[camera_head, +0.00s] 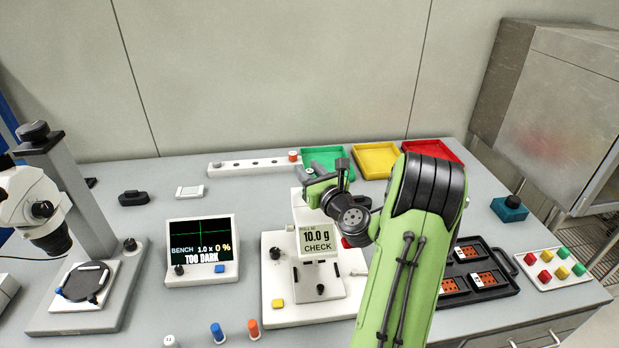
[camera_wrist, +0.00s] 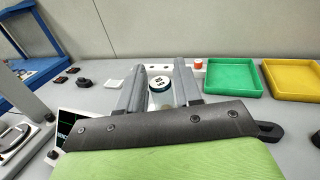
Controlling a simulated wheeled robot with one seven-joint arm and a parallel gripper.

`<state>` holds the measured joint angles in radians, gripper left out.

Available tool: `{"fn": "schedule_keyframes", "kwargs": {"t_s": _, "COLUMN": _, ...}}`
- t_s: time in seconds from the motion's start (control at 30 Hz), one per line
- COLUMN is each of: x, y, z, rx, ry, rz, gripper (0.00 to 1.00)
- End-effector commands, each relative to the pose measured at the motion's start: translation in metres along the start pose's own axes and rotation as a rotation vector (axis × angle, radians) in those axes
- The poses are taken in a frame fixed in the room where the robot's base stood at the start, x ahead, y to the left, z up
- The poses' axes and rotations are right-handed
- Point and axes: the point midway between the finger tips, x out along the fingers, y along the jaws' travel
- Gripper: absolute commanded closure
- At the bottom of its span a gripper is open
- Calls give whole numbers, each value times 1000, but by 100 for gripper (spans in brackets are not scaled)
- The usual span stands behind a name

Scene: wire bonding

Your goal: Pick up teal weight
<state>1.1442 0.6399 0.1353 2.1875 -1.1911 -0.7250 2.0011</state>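A teal block with a dark knob on top (camera_head: 510,208) sits on the right part of the bench, and is the only clearly teal piece in the head view. My gripper (camera_head: 328,170) is far to its left, raised over the white bonding machine (camera_head: 270,265). In the wrist view my gripper (camera_wrist: 160,88) has its two grey fingers apart. A round white-topped thing with a dark rim (camera_wrist: 160,82) shows between or beyond the fingers; I cannot tell whether they touch it. The teal block is not in the wrist view.
Green (camera_head: 327,158), yellow (camera_head: 377,159) and red (camera_head: 437,150) trays stand at the back. A long white holder (camera_head: 240,167) is left of them. A black tray (camera_head: 507,290) and a white tray of coloured cubes (camera_head: 537,279) lie at right. A microscope (camera_head: 75,230) stands left.

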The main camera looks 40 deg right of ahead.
Motion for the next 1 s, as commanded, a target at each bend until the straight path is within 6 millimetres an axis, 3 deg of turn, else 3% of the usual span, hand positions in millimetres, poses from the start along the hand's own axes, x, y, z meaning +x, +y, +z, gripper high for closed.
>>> {"fn": "schedule_keyframes", "kwargs": {"t_s": 0.03, "x": 0, "y": 0, "z": 0, "rx": 0, "ry": 0, "rz": 0, "gripper": 74}}
{"fn": "schedule_keyframes", "kwargs": {"t_s": 0.2, "x": 0, "y": 0, "z": 0, "rx": 0, "ry": 0, "rz": 0, "gripper": 100}}
{"fn": "schedule_keyframes", "kwargs": {"t_s": 0.57, "x": 0, "y": 0, "z": 3, "rx": 0, "ry": 0, "rz": 1, "gripper": 100}}
{"fn": "schedule_keyframes", "kwargs": {"t_s": 1.0, "x": 2, "y": 3, "z": 28, "rx": 1, "ry": 1, "rz": 14, "gripper": 100}}
